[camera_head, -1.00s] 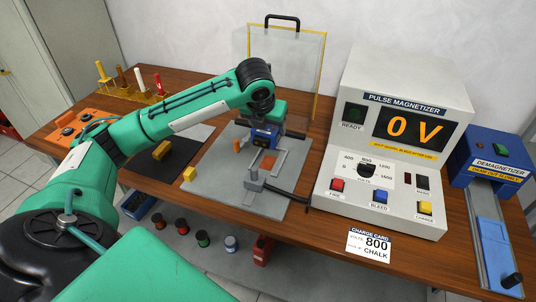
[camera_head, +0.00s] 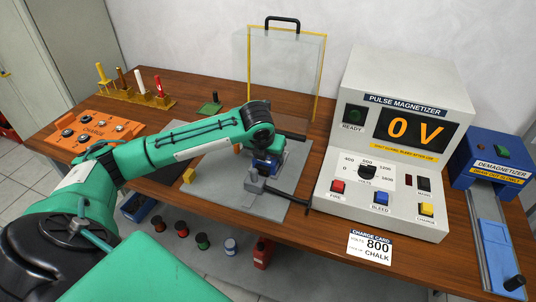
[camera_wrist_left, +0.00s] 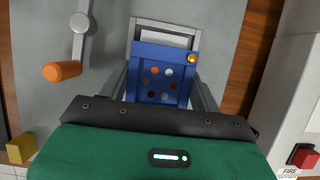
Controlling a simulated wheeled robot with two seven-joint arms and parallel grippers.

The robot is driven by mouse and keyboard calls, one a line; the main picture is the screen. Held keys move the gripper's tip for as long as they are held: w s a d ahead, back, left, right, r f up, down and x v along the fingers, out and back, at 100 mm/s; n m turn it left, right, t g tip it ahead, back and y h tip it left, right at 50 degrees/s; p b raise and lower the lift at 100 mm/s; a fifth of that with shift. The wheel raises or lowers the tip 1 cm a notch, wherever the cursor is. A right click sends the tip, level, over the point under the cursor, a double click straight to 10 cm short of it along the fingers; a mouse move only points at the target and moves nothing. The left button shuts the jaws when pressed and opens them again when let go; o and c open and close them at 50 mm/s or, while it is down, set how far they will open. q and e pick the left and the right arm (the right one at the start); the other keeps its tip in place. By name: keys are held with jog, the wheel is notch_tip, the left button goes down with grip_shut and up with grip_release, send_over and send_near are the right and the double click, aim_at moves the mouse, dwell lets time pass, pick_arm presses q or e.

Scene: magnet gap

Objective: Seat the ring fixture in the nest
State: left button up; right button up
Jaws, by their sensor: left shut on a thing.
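The ring fixture (camera_head: 264,167) is a blue block, partly hidden by my wrist in the head view. In the left wrist view it is a blue plate (camera_wrist_left: 160,78) with a ring of round spots and a gold knob at one corner. My left gripper (camera_wrist_left: 160,97) is shut on it, with a grey finger on each side. A grey frame with a pale inner face (camera_wrist_left: 168,32) shows just beyond the fixture; I cannot tell whether the fixture sits inside a nest. A grey clamp block (camera_head: 254,183) stands in front of it. My right gripper is not in view.
A grey mat (camera_head: 220,195) lies underneath, with a yellow block (camera_head: 188,175) at its left. The pulse magnetizer (camera_head: 390,150) stands close on the right, reading 0 V. An orange-handled lever (camera_wrist_left: 62,71) lies left of the fixture. A clear yellow-edged shield (camera_head: 280,75) stands behind.

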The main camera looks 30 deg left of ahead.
pick_arm(q)
jog(key=o, duration=1.3)
jog(key=shift+o, duration=0.5)
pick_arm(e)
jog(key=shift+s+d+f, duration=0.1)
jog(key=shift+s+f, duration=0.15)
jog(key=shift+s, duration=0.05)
pick_arm(q)
jog(key=shift+s+r, duration=0.1)
jog(key=shift+r, duration=0.3)
jog(key=v, duration=1.1)
jog(key=shift+p, duration=0.4)
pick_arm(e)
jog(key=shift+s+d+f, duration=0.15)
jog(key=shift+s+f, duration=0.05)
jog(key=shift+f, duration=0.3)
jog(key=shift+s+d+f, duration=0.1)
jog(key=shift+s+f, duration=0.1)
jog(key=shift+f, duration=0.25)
